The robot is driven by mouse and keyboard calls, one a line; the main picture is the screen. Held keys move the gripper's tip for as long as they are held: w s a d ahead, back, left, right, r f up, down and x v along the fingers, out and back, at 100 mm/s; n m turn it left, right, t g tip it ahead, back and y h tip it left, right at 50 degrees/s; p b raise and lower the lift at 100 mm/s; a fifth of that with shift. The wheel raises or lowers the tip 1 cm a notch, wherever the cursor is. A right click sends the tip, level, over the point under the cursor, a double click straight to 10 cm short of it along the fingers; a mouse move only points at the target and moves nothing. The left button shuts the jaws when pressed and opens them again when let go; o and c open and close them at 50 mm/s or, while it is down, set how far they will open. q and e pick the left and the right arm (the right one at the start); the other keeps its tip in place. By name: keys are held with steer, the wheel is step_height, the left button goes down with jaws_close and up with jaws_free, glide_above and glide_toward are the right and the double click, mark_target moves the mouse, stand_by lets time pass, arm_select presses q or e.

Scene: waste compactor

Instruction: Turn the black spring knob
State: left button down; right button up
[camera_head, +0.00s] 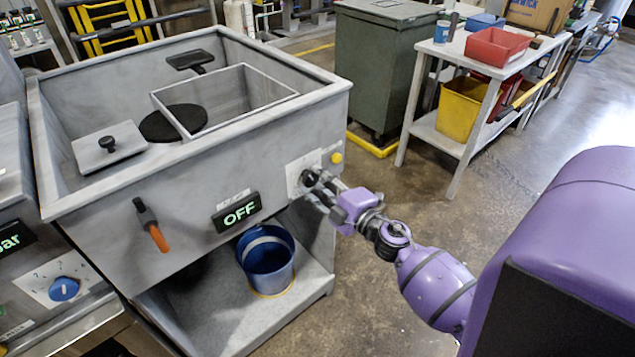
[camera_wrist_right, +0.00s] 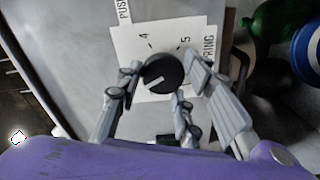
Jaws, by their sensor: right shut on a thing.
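The black spring knob (camera_wrist_right: 163,74) sits on a white label plate with numbers on the compactor's front panel. In the head view the knob (camera_head: 309,178) is at the right end of the panel, partly hidden by my fingers. My right gripper (camera_head: 320,186) is shut on it. In the wrist view the fingers of my right gripper (camera_wrist_right: 165,84) stand on both sides of the knob, and a white pointer line shows on its face. My left gripper is in neither view.
The compactor (camera_head: 180,210) has a display reading OFF (camera_head: 238,212), an orange-handled lever (camera_head: 152,228) and a yellow button (camera_head: 336,158) near the knob. A blue bucket (camera_head: 268,262) stands on the lower shelf. A green bin (camera_head: 375,70) and a cart with trays (camera_head: 455,48) stand behind.

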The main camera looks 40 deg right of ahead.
steer(key=n, duration=0.2)
steer(key=r+n, duration=0.1)
steer(key=n, duration=0.1)
steer(key=shift+w+d+b, duration=0.1)
steer(key=shift+w+b, duration=0.05)
steer(key=shift+b, duration=0.15)
steer(key=shift+n+b, duration=0.3)
steer(key=shift+n, duration=1.6)
steer(key=shift+r, duration=0.1)
steer(key=o, duration=1)
steer(key=shift+a, duration=0.2)
steer(key=shift+f, duration=0.35)
steer(key=shift+s+f, duration=0.1)
steer(key=shift+s, duration=0.55)
steer(key=s, duration=0.7)
steer(key=s+d, duration=0.1)
steer(key=s, duration=0.3)
